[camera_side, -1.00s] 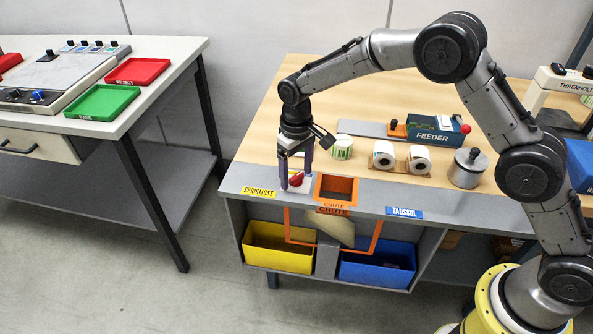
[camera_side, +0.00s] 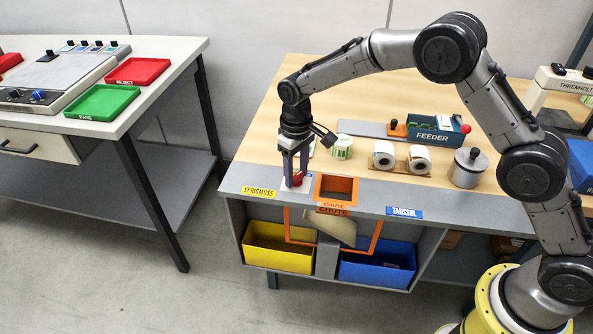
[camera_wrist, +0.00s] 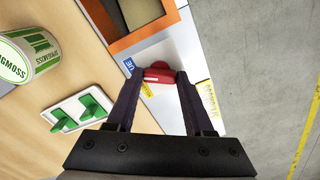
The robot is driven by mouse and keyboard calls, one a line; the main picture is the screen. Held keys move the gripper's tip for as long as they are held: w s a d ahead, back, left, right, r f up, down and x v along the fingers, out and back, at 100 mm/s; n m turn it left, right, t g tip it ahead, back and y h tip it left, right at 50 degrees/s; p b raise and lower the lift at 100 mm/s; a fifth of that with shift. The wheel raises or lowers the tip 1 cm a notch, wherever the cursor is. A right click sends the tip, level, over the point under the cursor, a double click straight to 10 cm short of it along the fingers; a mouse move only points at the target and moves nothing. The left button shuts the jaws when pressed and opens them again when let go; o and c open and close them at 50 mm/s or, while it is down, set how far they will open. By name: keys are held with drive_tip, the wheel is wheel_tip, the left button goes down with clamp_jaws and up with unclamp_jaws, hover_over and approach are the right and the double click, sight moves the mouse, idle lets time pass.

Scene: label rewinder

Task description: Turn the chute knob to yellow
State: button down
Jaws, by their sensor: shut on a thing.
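The red chute knob (camera_side: 295,181) stands on a white plate at the bench's front left, beside the orange-framed chute opening (camera_side: 336,188). In the wrist view the knob (camera_wrist: 158,76) lies crosswise between the fingertips, with a blue label and a yellow label on its plate (camera_wrist: 180,55). My gripper (camera_side: 295,178) points down and is shut on the knob; it also shows in the wrist view (camera_wrist: 160,78). Under the chute, a beige flap (camera_side: 335,230) stands tilted between the yellow bin (camera_side: 278,250) and the blue bin (camera_side: 375,270). The knob's exact pointing is partly hidden by the fingers.
A green-and-white label roll (camera_side: 342,147) and a white plate with green switches (camera_wrist: 78,110) are close behind the gripper. Two white rolls (camera_side: 384,155), a metal canister (camera_side: 468,168) and the feeder (camera_side: 437,131) stand farther right.

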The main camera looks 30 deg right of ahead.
sight(297, 175)
drive_tip(key=n, duration=0.6)
drive_tip(key=shift+n, duration=0.4)
drive_tip(key=n, duration=0.6)
drive_tip(key=shift+r+n, duration=0.1)
drive_tip(key=shift+n, duration=0.2)
drive_tip(key=shift+c, duration=1.4)
unclamp_jaws()
wheel_tip(297, 175, up, 14)
drive_tip(key=shift+d, duration=0.1)
